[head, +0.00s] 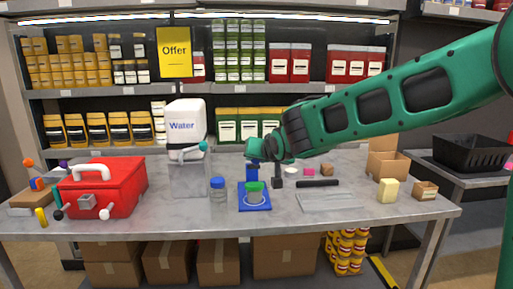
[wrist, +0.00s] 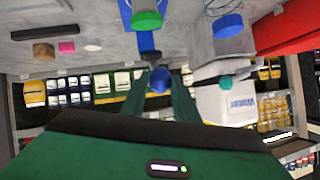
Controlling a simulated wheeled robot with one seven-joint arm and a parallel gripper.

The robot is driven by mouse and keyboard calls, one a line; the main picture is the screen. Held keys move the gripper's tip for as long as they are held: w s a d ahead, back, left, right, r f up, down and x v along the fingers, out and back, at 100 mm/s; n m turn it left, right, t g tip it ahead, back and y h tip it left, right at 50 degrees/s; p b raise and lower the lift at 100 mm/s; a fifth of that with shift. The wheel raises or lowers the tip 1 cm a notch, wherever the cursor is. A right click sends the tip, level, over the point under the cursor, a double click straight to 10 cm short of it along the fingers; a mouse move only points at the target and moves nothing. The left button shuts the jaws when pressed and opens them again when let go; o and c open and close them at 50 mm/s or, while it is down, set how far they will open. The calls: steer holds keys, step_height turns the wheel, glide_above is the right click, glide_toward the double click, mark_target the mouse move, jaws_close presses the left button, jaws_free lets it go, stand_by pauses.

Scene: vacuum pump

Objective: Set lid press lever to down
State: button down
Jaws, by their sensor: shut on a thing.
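A blue press stand (head: 252,173) stands on a blue base plate (head: 264,205) at the middle of the table. A small jar with a green lid (head: 254,186) sits on the plate; the green lid also shows in the wrist view (wrist: 147,21). The lid press lever's blue knob (wrist: 160,80) lies between the fingers of my gripper (wrist: 158,92), which is shut on it. In the head view my gripper (head: 256,152) is at the top of the stand and partly hides the lever. The lever's exact angle is hard to tell.
A water container (head: 186,121) on a grey stand and a blue-capped jar (head: 218,194) are to the left. A red box (head: 100,187) is further left. A grey tray (head: 330,201), a black bar (head: 318,183) and small blocks lie to the right. The front table edge is clear.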

steer(key=s+f+t, duration=0.3)
steer(key=f+t, duration=0.1)
steer(key=f, duration=0.5)
steer(key=shift+f+n+t, duration=0.2)
steer(key=shift+n+t, duration=0.1)
steer(key=shift+n, duration=0.1)
steer(key=shift+s+d, duration=0.1)
steer(key=c, duration=1.4)
jaws_free()
